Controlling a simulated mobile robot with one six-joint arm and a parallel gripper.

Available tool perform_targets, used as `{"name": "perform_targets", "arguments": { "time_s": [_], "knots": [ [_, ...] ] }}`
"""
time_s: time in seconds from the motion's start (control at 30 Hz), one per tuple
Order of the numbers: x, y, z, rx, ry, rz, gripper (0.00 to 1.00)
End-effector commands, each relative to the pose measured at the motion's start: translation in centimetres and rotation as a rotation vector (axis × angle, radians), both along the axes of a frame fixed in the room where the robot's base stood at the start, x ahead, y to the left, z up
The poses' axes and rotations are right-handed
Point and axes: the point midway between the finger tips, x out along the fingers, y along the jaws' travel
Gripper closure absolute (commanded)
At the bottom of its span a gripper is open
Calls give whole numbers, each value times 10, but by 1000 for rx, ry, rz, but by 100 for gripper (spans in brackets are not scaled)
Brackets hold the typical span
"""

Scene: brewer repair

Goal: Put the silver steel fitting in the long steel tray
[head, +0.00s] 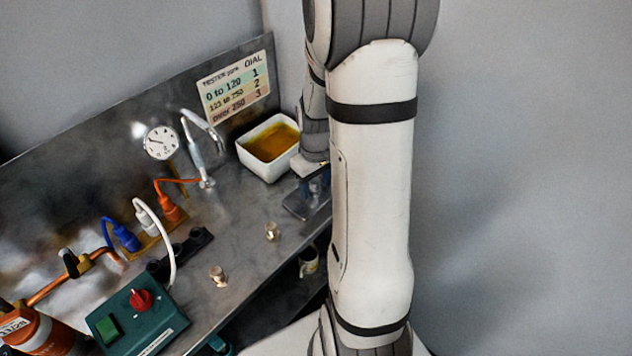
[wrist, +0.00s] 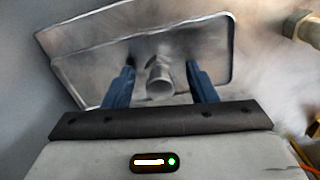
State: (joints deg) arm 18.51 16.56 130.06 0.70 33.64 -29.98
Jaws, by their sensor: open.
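The steel tray (wrist: 85,65) fills the upper part of the wrist view, a shallow pan with a raised rim. In the head view the tray (head: 298,209) shows only partly, beside my arm at the bench's right end. A silver steel fitting (wrist: 159,78) shows against the tray floor between my fingers, with its round end toward the camera. My gripper (wrist: 160,85) is open, with a blue finger on each side of the fitting and visible gaps. Whether the fitting rests fully on the tray is unclear. In the head view my gripper (head: 318,172) is mostly hidden.
Two other fittings, a pale brassy one (head: 272,231) and a coppery one (head: 218,276), stand on the bench. A white dish (head: 250,158) of amber liquid is behind the tray. A green switch box (head: 137,318), plugs and a gauge (head: 161,142) occupy the left.

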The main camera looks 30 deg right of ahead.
Motion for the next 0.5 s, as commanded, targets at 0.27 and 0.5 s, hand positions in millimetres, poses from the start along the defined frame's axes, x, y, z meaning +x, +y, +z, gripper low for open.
{"name": "perform_targets", "arguments": {
  "time_s": [0.27, 0.5],
  "knots": [
    [1, 0, 37, -2, -5, 0, 48],
    [1, -1, 89, -2, -5, 0, 48]
  ]
}}
